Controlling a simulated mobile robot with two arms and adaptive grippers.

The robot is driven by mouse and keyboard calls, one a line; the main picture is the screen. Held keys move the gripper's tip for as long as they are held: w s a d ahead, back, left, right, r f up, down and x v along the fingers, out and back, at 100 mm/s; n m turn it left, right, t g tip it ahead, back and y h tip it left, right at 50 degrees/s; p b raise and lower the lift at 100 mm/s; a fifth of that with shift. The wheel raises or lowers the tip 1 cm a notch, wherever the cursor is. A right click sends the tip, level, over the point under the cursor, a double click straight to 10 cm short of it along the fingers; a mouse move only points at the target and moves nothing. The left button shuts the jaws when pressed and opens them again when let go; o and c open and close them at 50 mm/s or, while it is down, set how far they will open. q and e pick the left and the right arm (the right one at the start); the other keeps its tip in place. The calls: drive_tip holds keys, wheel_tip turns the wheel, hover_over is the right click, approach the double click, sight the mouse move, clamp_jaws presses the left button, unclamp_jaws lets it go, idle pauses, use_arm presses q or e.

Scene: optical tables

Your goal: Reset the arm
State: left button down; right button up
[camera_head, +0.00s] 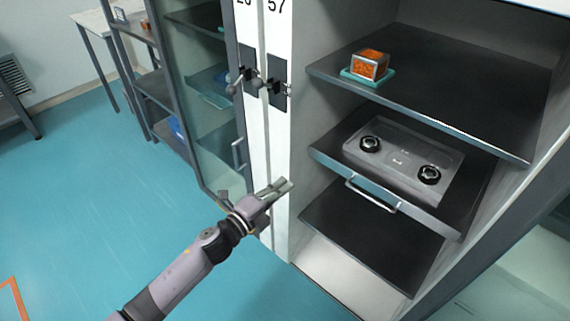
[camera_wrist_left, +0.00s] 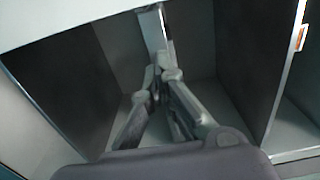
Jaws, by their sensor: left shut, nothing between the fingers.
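My left arm comes in from the bottom left of the head view. Its gripper (camera_head: 284,186) is shut and empty, in front of the cabinet's white frame, left of the lower shelves. In the left wrist view the shut fingers (camera_wrist_left: 160,62) point toward a cabinet interior with dark side panels. My right gripper is in neither view.
An open cabinet (camera_head: 279,150) has a top shelf (camera_head: 450,85) with an orange block (camera_head: 369,66) on a green base. Below is a pulled-out drawer (camera_head: 340,170) with a clear case (camera_head: 400,155). A glass-doored cabinet (camera_head: 205,120) stands left.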

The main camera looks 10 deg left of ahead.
use_arm(q)
drive_tip(key=s+a+f+n+g+y+p, duration=0.1)
drive_tip(key=s+a+f+n+g+y, duration=0.25)
drive_tip(key=f, duration=0.65)
drive_tip(key=s+a+f+n+y+p, duration=0.15)
drive_tip(key=s+a+f+n, duration=0.4)
drive_tip(key=f, duration=0.55)
drive_tip(key=s+a+f+n+g+y, duration=0.1)
drive_tip(key=s+a+f+n+y, duration=0.3)
drive_tip(key=f, duration=0.6)
drive_tip(key=s+a+f+n+g, duration=0.1)
drive_tip(key=s+f+n+g, duration=0.2)
drive_tip(key=s, duration=0.9)
drive_tip(key=s+a+f+n+g+y+p, duration=0.1)
drive_tip(key=s+f+n+g, duration=0.2)
drive_tip(key=s+f, duration=0.4)
drive_tip(key=s+a+f+n+g, duration=0.2)
drive_tip(key=s+f, duration=0.3)
drive_tip(key=s, duration=1.4)
drive_tip(key=shift+n+g+y, duration=0.3)
drive_tip(key=shift+n+g, duration=0.25)
drive_tip(key=shift+n, duration=0.35)
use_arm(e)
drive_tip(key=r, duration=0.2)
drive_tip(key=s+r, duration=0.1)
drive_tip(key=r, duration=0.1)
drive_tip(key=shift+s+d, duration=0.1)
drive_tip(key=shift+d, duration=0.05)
